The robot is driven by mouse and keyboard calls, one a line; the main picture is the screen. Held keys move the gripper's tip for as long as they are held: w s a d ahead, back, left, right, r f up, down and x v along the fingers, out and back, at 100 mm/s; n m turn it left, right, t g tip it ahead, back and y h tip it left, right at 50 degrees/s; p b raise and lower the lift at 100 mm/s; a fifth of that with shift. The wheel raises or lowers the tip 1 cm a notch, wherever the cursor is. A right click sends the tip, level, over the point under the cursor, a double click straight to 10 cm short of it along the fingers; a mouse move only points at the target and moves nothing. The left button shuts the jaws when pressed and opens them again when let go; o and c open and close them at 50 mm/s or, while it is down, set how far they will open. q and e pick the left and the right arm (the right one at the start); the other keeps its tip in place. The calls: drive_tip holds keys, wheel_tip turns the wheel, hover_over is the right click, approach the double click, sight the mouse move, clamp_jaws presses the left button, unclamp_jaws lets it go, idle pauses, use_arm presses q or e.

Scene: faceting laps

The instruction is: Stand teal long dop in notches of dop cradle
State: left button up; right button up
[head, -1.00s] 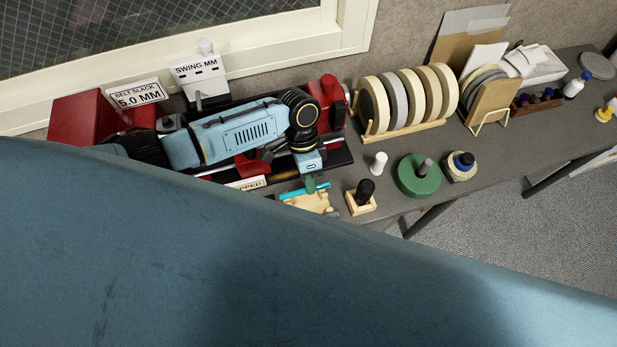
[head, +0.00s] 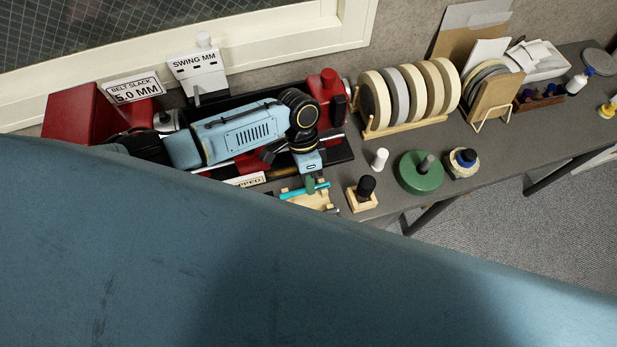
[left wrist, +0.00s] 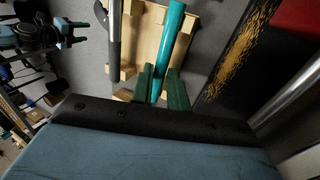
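The teal long dop (head: 296,192) is a bright teal rod over the pale wooden dop cradle (head: 318,201) at the bench's front edge. My left gripper (head: 310,186) comes down over the rod from above. In the left wrist view its green fingers (left wrist: 160,90) stand on both sides of the teal dop (left wrist: 172,40) and appear shut on it. The cradle (left wrist: 150,32) lies behind the rod there, and a grey metal rod (left wrist: 114,45) lies across it. Whether the teal dop rests in the notches cannot be told.
A small wooden stand with a black-topped piece (head: 366,188), a white peg (head: 380,159) and a green disc (head: 420,172) stand right of the cradle. A rack of discs (head: 405,126) is behind.

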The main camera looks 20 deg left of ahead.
use_arm(q)
drive_tip(key=o, duration=0.4)
drive_tip(key=p+v, duration=0.1)
drive_tip(key=v, duration=1.2)
drive_tip(key=shift+r, duration=0.2)
